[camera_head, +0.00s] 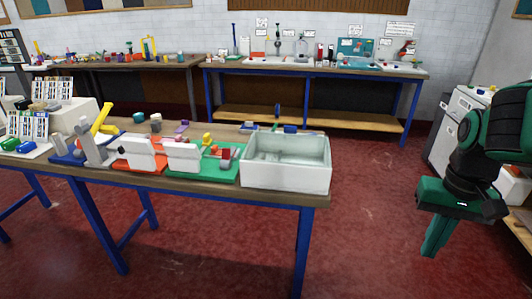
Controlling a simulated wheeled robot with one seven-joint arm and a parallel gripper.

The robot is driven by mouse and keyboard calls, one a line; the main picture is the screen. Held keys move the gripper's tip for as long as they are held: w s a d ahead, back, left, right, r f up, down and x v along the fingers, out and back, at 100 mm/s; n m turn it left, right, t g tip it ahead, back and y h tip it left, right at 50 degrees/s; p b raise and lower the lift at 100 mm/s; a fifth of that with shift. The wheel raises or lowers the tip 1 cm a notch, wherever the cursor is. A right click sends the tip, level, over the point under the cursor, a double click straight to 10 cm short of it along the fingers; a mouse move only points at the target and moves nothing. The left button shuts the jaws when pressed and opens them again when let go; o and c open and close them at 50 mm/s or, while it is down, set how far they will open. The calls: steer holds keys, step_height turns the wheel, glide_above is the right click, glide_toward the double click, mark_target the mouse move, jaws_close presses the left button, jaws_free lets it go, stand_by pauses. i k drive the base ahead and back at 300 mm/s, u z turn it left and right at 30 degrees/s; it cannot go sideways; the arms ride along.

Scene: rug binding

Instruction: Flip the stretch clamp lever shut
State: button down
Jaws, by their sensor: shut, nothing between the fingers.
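A clamp-like fixture (90,145) with a grey upright on a blue base stands near the left of the near workbench. A yellow lever (103,118) rises from it at a slant, its upper end raised to the upper right. It looks like the stretch clamp, but no label is readable. My gripper (433,246) hangs at the right, pointing down over the red floor. It is shut and empty, well to the right of the bench and far from the lever.
The near workbench (265,193) holds an orange fixture (138,155), a green board (216,175) with small parts, and a white open bin (285,178) at its right end. Red floor (370,210) is clear between bench and gripper. A second bench (310,72) stands behind.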

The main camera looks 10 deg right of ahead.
mark_target(226, 152)
steer(key=z, duration=0.3)
steer(key=k, duration=0.7)
steer(key=z, duration=0.6)
steer(key=i, duration=1.65)
steer(key=u, duration=0.7)
steer(key=i, duration=0.55)
steer(key=u, duration=0.25)
